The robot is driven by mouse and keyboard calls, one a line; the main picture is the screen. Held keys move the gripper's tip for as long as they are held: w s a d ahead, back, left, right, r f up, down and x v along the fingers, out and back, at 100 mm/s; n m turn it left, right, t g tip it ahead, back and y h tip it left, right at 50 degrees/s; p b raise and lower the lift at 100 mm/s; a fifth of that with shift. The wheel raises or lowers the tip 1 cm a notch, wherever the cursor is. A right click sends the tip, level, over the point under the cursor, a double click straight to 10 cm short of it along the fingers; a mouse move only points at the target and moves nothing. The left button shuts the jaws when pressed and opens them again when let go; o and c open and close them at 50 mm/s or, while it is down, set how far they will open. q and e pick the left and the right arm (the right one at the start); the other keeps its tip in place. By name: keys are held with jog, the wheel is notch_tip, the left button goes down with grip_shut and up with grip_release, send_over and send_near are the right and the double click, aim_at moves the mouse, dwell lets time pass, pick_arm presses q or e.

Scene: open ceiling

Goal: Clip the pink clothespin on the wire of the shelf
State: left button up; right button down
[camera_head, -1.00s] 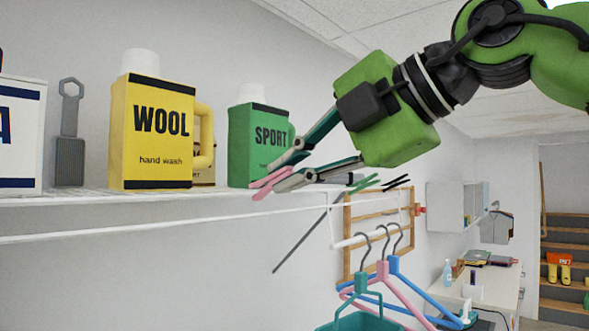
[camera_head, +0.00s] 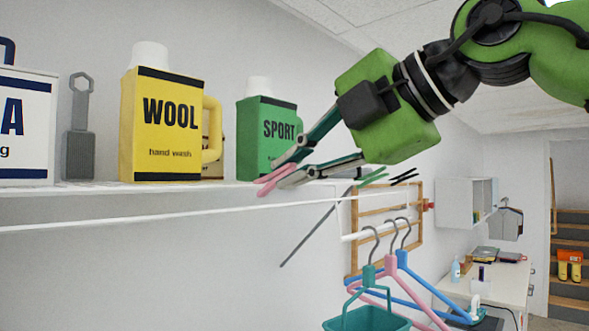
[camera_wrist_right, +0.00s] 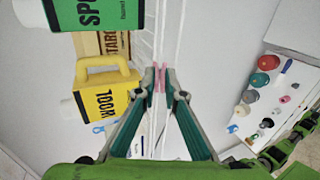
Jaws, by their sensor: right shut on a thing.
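The pink clothespin (camera_head: 272,180) is in the fingertips of my right gripper (camera_head: 282,178), which is shut on it. It also shows between the fingertips in the right wrist view (camera_wrist_right: 159,80). The wire of the shelf (camera_head: 150,219) is a white line running along the shelf's front, below the shelf board (camera_head: 60,190). In the head view the clothespin is just above this wire in the picture; I cannot tell whether they touch. A green clothespin (camera_head: 372,177) and a black one (camera_head: 404,176) show farther right. My left gripper is not in view.
A yellow WOOL bottle (camera_head: 160,150), a green SPORT bottle (camera_head: 262,150), a grey tool (camera_head: 79,140) and a white box (camera_head: 25,140) stand on the shelf. Hangers (camera_head: 390,270) and a teal basket (camera_head: 365,318) hang below right.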

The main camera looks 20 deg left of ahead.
jog(key=c, duration=2)
grip_release()
jog(key=shift+c, duration=0.2)
jog(key=shift+o, duration=0.6)
jog(key=b+v, duration=0.1)
jog(key=v, duration=0.5)
